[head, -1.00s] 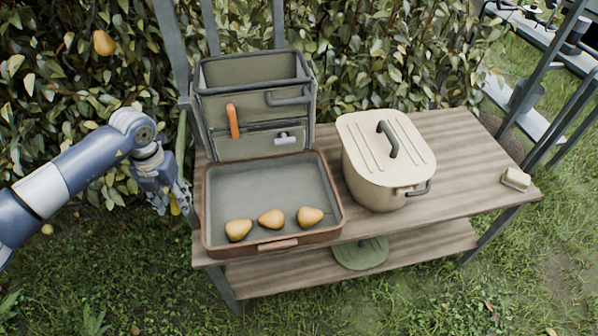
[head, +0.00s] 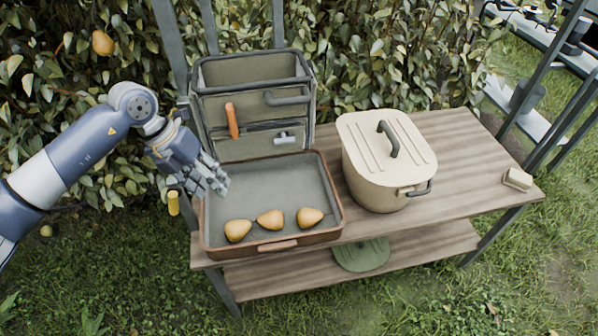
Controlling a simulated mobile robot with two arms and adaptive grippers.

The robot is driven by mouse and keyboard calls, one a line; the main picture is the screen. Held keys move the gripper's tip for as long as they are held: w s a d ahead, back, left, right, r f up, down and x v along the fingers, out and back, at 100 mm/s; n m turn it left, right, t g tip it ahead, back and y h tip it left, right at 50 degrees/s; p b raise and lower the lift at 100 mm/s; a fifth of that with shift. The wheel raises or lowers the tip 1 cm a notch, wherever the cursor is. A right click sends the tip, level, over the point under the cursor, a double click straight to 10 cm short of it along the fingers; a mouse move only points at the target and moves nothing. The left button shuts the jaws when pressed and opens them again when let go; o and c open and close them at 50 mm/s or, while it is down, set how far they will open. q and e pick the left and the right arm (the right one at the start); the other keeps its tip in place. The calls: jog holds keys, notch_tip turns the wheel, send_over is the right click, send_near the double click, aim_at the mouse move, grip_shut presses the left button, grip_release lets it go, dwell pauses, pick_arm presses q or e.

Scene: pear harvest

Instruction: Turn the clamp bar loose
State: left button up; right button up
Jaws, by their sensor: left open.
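A short yellow bar (head: 173,203) hangs upright just off the bench's left edge, below my left wrist; it may be the clamp bar, but I cannot tell for sure. What holds its upper end is hidden. My left gripper (head: 221,183) is open and apart from the yellow bar, with its fingers above the left part of the tray and nothing between them. An orange bar (head: 232,121) sits tilted on the front of the grey-green caddy (head: 248,75), near a small pale-blue clip (head: 285,138). My right gripper is not in view.
The brown-rimmed tray (head: 334,200) holds three pears (head: 270,219) along its front. A cream lidded pot (head: 375,178) stands to its right. The bench (head: 460,160) is clear right of the pot, except for a small pale block (head: 517,180). Grey posts rise behind.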

pick_arm(q)
jog(key=s+d+r+h, duration=0.1)
jog(key=d+r+h, duration=0.1)
jog(key=d, duration=0.4)
jog(key=s+d+r+t+h, duration=0.1)
jog(key=d+r+h, duration=0.2)
jog(key=d, duration=0.4)
jog(key=s+d+r+h, duration=0.1)
jog(key=d+r+h, duration=0.1)
jog(key=d+h, duration=0.2)
jog(key=shift+d+r+h, duration=0.15)
jog(key=shift+d+h, duration=0.25)
jog(key=shift+d, duration=1.15)
